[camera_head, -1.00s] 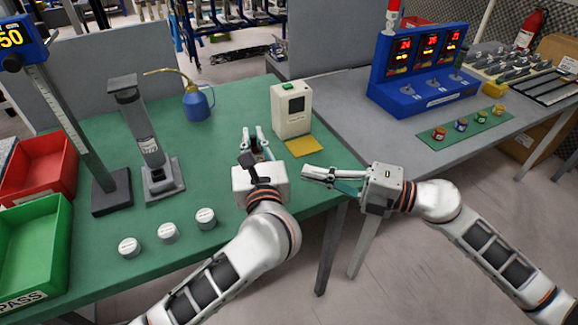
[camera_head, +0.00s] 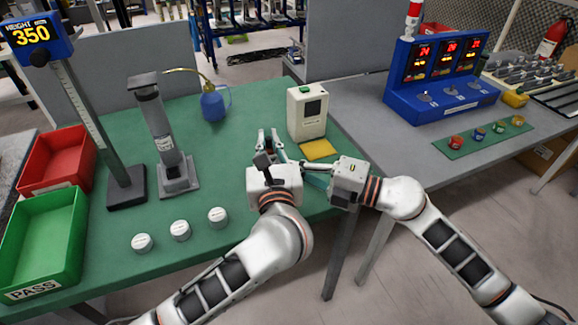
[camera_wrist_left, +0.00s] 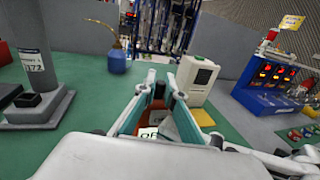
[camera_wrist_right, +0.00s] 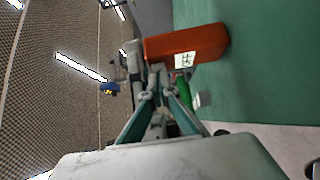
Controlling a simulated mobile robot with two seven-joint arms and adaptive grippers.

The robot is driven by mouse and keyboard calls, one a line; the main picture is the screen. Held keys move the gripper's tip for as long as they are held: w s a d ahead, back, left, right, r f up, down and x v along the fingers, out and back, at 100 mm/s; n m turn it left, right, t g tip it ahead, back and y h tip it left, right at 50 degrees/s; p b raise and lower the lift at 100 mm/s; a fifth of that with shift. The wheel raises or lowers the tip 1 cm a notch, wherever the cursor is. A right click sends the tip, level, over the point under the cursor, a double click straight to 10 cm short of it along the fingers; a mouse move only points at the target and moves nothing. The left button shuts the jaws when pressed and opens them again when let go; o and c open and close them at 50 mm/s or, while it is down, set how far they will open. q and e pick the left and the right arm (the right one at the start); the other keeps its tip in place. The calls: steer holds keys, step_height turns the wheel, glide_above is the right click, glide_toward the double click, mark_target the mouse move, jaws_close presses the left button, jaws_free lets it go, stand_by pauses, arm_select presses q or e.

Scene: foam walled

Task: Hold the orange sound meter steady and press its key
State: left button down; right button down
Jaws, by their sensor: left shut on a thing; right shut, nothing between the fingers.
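The orange sound meter (camera_wrist_right: 208,42) shows in the right wrist view with a small display on its face. It also shows between the left fingers in the left wrist view (camera_wrist_left: 158,104); in the head view my left gripper hides it. My left gripper (camera_head: 268,138) is shut on the meter over the green table, near its right end. My right gripper (camera_head: 284,164) is shut and empty, pointing left close beside the left fingers. In the right wrist view its tips (camera_wrist_right: 156,72) appear beside the meter; I cannot tell whether they touch. I cannot make out the key.
A cream box (camera_head: 307,114) and a yellow pad (camera_head: 318,149) stand just beyond the grippers. A blue oil can (camera_head: 215,105), a grey stand (camera_head: 177,178) and several white discs (camera_head: 180,230) are to the left. The green table's middle is clear.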

arm_select(q)
steer(key=shift+s+d, duration=0.1)
arm_select(e)
steer(key=shift+w+a, duration=0.3)
steer(key=shift+w, duration=0.65)
steer(key=shift+d, duration=0.1)
steer(key=v, duration=1)
arm_select(q)
steer(key=c, duration=2)
jaws_free()
steer(key=shift+c, duration=0.2)
